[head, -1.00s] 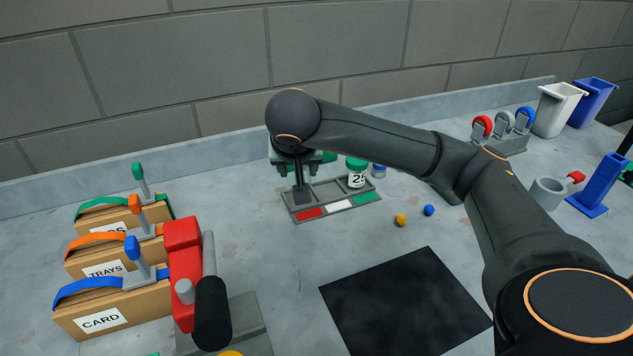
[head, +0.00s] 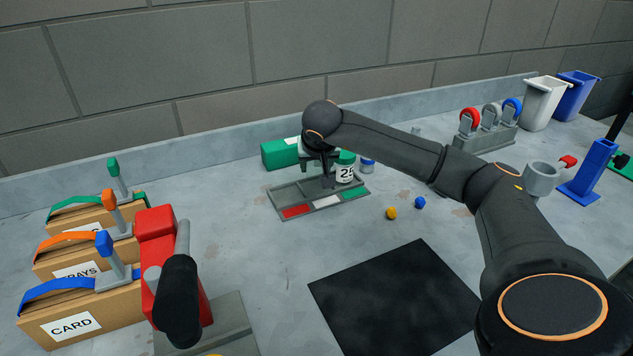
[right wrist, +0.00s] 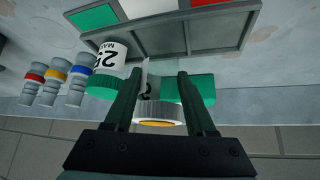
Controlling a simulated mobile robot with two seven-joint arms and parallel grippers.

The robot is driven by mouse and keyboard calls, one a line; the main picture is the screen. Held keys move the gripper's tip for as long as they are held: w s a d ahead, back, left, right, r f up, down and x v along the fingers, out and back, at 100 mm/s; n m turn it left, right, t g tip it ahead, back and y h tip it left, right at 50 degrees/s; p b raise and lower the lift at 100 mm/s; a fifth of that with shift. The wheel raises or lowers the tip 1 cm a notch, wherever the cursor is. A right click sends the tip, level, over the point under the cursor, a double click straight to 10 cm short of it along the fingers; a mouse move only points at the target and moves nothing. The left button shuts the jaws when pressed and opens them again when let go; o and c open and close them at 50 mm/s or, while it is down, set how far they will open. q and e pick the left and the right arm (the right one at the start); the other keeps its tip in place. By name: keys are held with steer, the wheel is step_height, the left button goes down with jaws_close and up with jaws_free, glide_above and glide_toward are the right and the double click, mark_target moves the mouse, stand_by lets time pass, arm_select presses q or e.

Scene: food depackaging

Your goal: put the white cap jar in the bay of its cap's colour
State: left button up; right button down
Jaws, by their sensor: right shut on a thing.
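My right gripper (head: 328,183) is over the middle of the sorting tray (head: 284,197), which has red, white (head: 327,201) and green (head: 356,194) colour plates. In the right wrist view its two fingers (right wrist: 160,78) are shut on a jar with a pale ridged cap (right wrist: 158,111). Most of that jar is hidden by the fingers, and I cannot tell whether it touches the tray. A green-capped jar (head: 345,172) with a number label stands at the tray's green end; it also shows in the right wrist view (right wrist: 108,70), close beside the fingers. My left gripper is not in view.
A green block (head: 279,153) lies behind the tray. Small banded containers (right wrist: 78,86) stand beyond its green end. A yellow ball (head: 391,213) and a blue ball (head: 420,202) lie in front. Boxes (head: 85,312) and a red lever device (head: 156,235) fill the left. The black mat (head: 395,300) is bare.

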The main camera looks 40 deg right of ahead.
mark_target(317, 175)
steer(key=shift+w+f+b, duration=0.1)
steer(key=shift+f+b, duration=1.15)
steer(key=shift+f, duration=0.35)
steer(key=shift+f, duration=0.2)
steer(key=shift+c, duration=1.1)
jaws_free()
